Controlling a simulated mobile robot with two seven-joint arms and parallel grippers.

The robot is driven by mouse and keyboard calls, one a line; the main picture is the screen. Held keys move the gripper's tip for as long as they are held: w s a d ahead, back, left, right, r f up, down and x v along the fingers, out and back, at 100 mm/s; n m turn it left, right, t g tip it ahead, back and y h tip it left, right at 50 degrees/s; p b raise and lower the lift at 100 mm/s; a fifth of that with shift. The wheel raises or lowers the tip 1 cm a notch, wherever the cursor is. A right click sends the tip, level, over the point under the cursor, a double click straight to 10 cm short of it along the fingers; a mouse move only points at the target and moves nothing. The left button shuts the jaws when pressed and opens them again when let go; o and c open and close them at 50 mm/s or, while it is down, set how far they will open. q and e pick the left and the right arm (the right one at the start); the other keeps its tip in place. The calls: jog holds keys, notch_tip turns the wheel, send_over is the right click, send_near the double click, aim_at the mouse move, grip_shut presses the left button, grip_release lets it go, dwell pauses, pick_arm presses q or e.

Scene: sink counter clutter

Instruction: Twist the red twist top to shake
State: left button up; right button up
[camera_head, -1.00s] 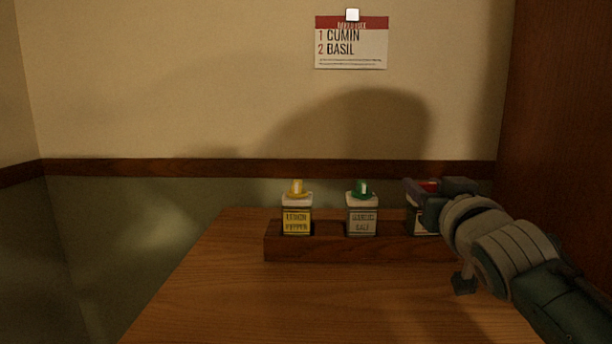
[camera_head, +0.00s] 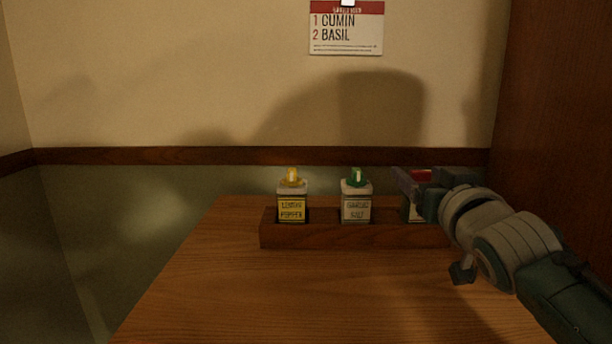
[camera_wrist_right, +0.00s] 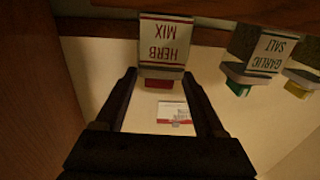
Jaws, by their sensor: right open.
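The red twist top (camera_head: 422,175) sits on the jar at the right end of the rack, partly hidden by my right gripper. In the right wrist view, which is upside down, that jar (camera_wrist_right: 163,42) reads "HERB MIX", and its red top (camera_wrist_right: 158,83) shows between my fingertips. My right gripper (camera_head: 415,187) is open, with a finger on each side of the top (camera_wrist_right: 159,74); gaps show on both sides there. My left gripper is not in view.
A yellow-topped lemon pepper jar (camera_head: 292,205) and a green-topped garlic salt jar (camera_head: 356,205) stand in the same wooden rack (camera_head: 330,236). The table (camera_head: 250,290) in front is clear. A card (camera_head: 346,30) reading cumin and basil hangs on the wall. A dark wood panel (camera_head: 560,120) stands at the right.

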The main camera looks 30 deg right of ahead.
jog(key=v, duration=0.9)
jog(key=shift+p, duration=0.4)
